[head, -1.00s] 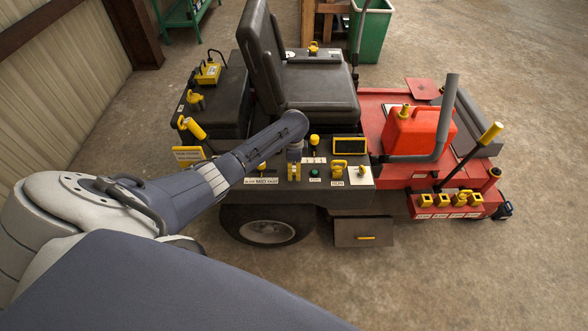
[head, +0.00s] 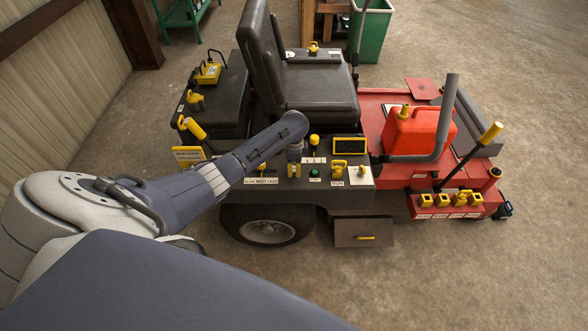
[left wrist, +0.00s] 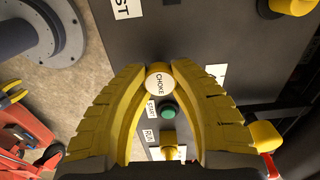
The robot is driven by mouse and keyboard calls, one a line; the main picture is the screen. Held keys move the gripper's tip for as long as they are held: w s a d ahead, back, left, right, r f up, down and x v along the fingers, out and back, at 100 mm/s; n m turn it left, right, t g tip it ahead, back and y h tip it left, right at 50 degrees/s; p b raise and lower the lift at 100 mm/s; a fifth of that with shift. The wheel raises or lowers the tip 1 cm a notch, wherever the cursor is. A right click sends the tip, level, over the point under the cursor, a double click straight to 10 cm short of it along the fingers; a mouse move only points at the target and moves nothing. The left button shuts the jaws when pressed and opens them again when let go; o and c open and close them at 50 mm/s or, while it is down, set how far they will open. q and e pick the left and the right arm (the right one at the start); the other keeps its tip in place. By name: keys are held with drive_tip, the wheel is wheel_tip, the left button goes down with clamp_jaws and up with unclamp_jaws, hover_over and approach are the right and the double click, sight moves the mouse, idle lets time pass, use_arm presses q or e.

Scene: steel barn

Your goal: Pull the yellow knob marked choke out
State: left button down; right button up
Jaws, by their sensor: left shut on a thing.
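The yellow choke knob (left wrist: 159,82) shows in the left wrist view, with its pale round face reading CHOKE. My left gripper (left wrist: 158,75) has its two yellow fingers closed on the knob, one on each side. In the head view my left gripper (head: 294,168) points down at the dark control panel (head: 232,196) beside the seat and hides the choke knob there. How far the knob stands out from the panel cannot be told. My right gripper is not in view.
Near the knob are a green start button (left wrist: 169,112), a yellow run control (left wrist: 168,142) and a small screen (head: 348,145). The black seat (head: 315,90) stands behind. A red fuel can (head: 420,133) and a yellow-topped lever (head: 490,132) are at the right.

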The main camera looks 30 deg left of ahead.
sight(294, 169)
use_arm(q)
drive_tip(key=shift+r, duration=1.35)
drive_tip(key=c, duration=1)
unclamp_jaws()
wheel_tip(294, 169, up, 12)
